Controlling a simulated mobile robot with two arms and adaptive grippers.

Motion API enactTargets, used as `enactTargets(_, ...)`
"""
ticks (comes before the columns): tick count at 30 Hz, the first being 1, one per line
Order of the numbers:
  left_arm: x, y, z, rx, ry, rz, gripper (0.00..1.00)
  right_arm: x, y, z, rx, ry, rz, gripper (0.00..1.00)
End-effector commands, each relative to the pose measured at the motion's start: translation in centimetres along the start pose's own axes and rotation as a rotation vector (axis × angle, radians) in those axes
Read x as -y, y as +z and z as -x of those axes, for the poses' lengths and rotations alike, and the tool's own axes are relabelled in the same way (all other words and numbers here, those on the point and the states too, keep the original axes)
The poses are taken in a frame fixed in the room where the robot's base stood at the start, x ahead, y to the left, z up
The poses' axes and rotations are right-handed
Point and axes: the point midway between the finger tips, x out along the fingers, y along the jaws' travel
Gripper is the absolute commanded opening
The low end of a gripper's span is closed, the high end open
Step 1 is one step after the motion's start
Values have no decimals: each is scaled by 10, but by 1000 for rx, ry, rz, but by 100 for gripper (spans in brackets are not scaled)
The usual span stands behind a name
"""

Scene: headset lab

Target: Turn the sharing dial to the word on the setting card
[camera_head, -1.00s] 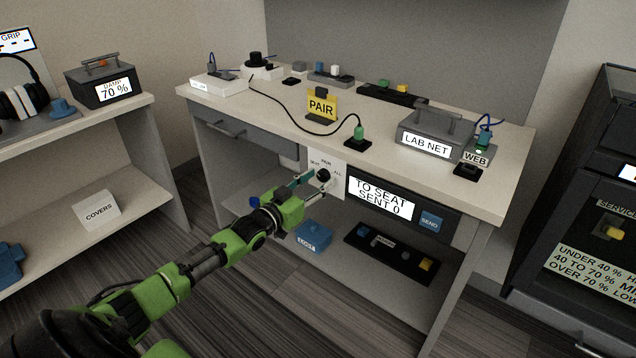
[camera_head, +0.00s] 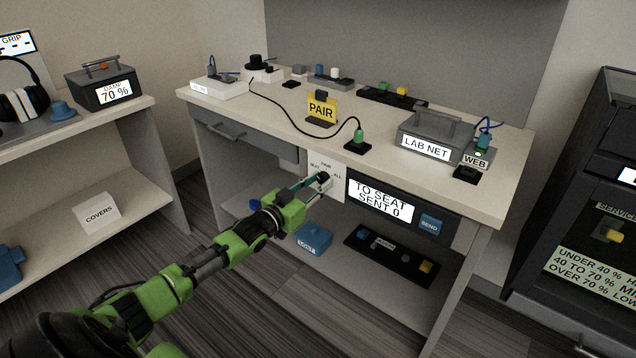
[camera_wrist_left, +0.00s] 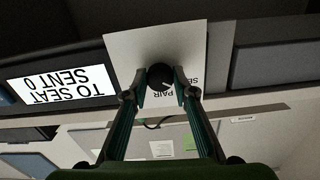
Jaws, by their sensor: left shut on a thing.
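The sharing dial is a black round knob (camera_head: 323,178) on a white panel (camera_head: 338,192) in the desk front, marked SEAT, PAIR and ALL. It also shows in the left wrist view (camera_wrist_left: 158,74), upside down, with a short white mark toward the lower right. My left gripper (camera_head: 319,182) is shut on the knob, one finger on each side. Its fingers also show in the left wrist view (camera_wrist_left: 160,88). The yellow setting card (camera_head: 321,108) on the desk reads PAIR. The display (camera_head: 381,200) reads TO SEAT, SENT 0. My right gripper is out of view.
A blue SEND button (camera_head: 431,224) is right of the display. The desk top (camera_head: 290,112) above holds a LAB NET box (camera_head: 430,135) and a cable. A blue block (camera_head: 314,239) and a black tray (camera_head: 365,254) are on the shelf below.

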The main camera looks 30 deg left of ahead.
Motion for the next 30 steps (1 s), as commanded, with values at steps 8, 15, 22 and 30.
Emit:
enactTargets(8, 1, -2, 0, 0, -1, -197, 4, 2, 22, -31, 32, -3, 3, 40)
enactTargets(15, 1, -2, 0, 0, -1, -424, 4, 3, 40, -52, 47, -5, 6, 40)
enactTargets(22, 1, -1, 0, 0, -1, -636, 4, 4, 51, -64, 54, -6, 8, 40)
enactTargets(30, 2, -1, 0, 0, -1, -834, 4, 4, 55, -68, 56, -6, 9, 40)
